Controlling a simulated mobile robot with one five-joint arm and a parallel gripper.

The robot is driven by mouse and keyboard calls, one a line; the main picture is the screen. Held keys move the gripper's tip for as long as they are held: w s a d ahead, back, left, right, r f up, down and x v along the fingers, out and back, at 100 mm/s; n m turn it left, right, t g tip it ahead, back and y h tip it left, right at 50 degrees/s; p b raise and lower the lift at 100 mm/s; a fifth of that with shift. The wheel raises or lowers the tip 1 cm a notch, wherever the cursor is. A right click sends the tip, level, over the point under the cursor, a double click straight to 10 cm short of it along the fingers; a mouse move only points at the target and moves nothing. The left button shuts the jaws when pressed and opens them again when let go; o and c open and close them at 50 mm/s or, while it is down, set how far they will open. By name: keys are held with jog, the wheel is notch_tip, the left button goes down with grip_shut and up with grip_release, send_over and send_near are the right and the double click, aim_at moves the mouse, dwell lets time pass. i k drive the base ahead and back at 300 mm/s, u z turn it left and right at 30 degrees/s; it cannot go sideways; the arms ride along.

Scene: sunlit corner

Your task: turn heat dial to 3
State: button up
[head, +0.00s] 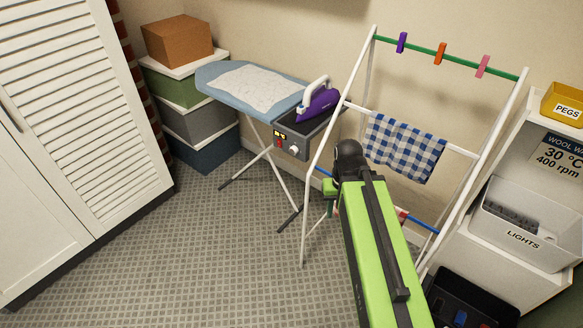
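The heat dial (294,149) is a small pale knob on the front of a dark grey control box (300,136). The box is at the right end of the ironing board (228,80), under the purple iron (318,103). The dial's mark and numbers are too small to read. A small panel with red and yellow spots (279,138) is left of the dial. My green arm rises from the bottom of the head view to a black joint right of the box. My gripper's fingers are hidden behind the arm, and nothing of mine is seen touching the dial.
A white drying rack (316,170) with a blue checked cloth (402,147) stands close around my arm; its left leg passes just right of the box.

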aim_at(293, 151)
jog(key=z, duration=0.2)
jog(key=i, duration=0.75)
jog(key=u, duration=2.65)
jog(key=i, duration=0.6)
jog(key=z, duration=0.15)
jog(key=k, duration=0.6)
